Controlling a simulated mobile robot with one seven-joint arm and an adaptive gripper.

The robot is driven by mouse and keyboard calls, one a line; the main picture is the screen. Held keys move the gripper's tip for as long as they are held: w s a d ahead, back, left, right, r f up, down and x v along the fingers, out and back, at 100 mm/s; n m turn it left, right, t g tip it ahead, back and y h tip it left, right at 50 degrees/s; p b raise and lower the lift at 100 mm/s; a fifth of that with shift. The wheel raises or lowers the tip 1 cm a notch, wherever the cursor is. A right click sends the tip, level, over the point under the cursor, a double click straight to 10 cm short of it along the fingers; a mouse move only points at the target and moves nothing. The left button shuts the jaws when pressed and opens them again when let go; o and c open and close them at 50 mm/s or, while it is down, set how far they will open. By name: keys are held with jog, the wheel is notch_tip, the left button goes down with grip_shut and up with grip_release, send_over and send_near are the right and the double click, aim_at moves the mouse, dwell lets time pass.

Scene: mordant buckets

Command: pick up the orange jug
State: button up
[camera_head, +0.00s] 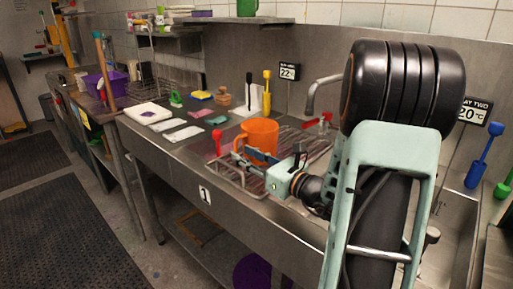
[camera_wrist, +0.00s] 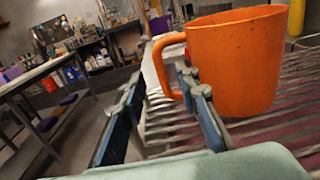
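The orange jug (camera_head: 260,136) stands upright on the wire rack by the sink in the head view. It also fills the right part of the wrist view (camera_wrist: 238,65), with its handle (camera_wrist: 160,65) towards the left. My gripper (camera_head: 249,157) is at the jug's near side, low beside it. In the wrist view my gripper (camera_wrist: 160,84) is open, with its two blue-padded fingers apart. The handle shows between the fingertips in that picture, closer to the right finger, which overlaps the jug. I cannot tell whether the handle is within the fingers' reach or touching them.
The wire rack (camera_head: 232,179) lies under the jug. A red-handled tool (camera_head: 218,143) stands left of it. A tap (camera_head: 316,92) and a yellow brush (camera_head: 267,91) are behind. The aisle floor is clear.

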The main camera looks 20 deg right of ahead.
aim_at(237, 150)
jog(key=x, duration=0.4)
jog(key=shift+w, duration=0.2)
jog(key=shift+c, duration=0.4)
grip_shut()
jog(key=shift+r, duration=0.15)
